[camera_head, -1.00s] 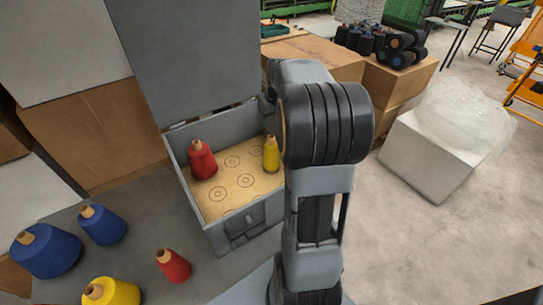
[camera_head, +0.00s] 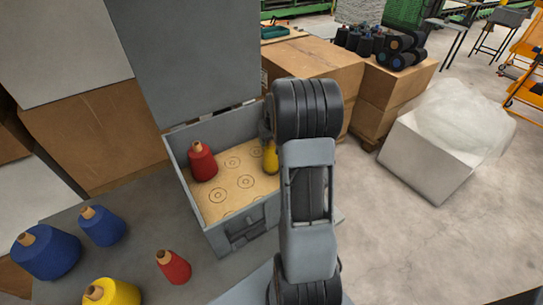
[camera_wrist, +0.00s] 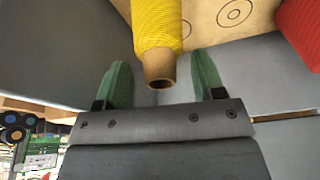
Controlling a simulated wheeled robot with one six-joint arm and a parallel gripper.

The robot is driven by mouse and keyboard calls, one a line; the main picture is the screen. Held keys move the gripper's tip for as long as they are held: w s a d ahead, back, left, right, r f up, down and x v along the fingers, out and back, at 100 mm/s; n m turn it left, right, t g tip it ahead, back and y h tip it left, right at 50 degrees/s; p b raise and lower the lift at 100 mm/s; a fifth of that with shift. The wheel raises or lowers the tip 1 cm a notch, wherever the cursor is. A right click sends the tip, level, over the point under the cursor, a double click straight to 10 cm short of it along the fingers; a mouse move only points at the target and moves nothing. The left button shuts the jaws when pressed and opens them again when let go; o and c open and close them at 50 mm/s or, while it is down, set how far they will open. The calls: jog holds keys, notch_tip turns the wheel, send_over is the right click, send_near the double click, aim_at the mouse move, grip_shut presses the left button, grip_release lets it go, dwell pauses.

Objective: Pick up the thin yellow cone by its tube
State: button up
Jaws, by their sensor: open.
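The thin yellow cone (camera_head: 270,158) stands in the grey box, at the right side of its patterned floor. Its upper end is hidden behind my arm in the head view. In the wrist view the yellow cone (camera_wrist: 158,25) has its brown tube (camera_wrist: 159,68) pointing toward my gripper. My gripper (camera_wrist: 161,80) is open, with one green finger on each side of the tube. Gaps show between the tube and both fingers, so it is not gripped.
A thick red cone (camera_head: 202,162) stands in the grey box (camera_head: 240,238), left of the yellow cone. Blue cones (camera_head: 45,252), a small red cone (camera_head: 173,266) and a thick yellow cone (camera_head: 110,292) stand on the grey table. The box's raised lid (camera_head: 195,55) stands behind.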

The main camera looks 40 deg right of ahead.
jog(key=shift+f, duration=0.2)
jog(key=shift+c, duration=0.2)
grip_shut()
dwell(0.4)
